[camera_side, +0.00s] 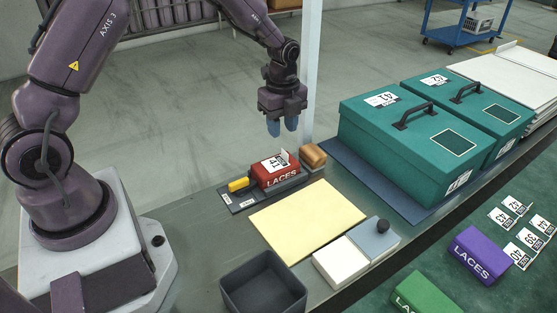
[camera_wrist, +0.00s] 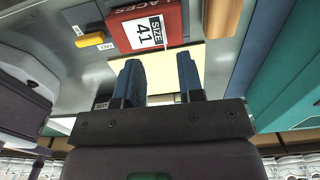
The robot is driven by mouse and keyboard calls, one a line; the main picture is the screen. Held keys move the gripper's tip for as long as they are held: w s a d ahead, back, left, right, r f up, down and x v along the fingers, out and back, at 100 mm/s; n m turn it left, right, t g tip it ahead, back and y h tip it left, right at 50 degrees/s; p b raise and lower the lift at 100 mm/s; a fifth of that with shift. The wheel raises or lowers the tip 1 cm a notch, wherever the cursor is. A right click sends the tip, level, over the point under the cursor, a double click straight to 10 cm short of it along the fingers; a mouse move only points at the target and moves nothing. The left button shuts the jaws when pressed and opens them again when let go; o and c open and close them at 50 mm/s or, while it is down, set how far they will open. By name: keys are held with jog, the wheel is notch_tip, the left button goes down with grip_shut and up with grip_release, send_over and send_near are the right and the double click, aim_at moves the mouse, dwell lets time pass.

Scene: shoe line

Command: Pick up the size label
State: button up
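The white size label (camera_side: 276,164), printed 41, lies on top of the red LACES box (camera_side: 268,179), with a small pale flap standing up at its edge. In the wrist view, the size label (camera_wrist: 142,34) reads SIZE 41 on the red box (camera_wrist: 179,14). My gripper (camera_side: 282,128) hangs above the red box in the side view, its blue fingers pointing down. It is open and empty, and apart from the label. In the wrist view, the fingers of my gripper (camera_wrist: 160,75) show a clear gap. Other loose labels (camera_side: 516,209) lie on the green mat at the right.
A yellow-handled tool (camera_side: 238,184) and a brown block (camera_side: 313,156) flank the red box. A pale yellow sheet (camera_side: 300,225), a dark open bin (camera_side: 264,285) and a white block (camera_side: 342,262) are in front. Teal boxes (camera_side: 405,145) stand to the right.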

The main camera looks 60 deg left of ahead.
aim_at(275, 159)
notch_tip(275, 159, down, 7)
jog(key=shift+w+a+f, duration=0.1)
jog(key=shift+w+f, duration=0.05)
dwell(0.4)
jog(key=shift+c, duration=0.4)
grip_shut()
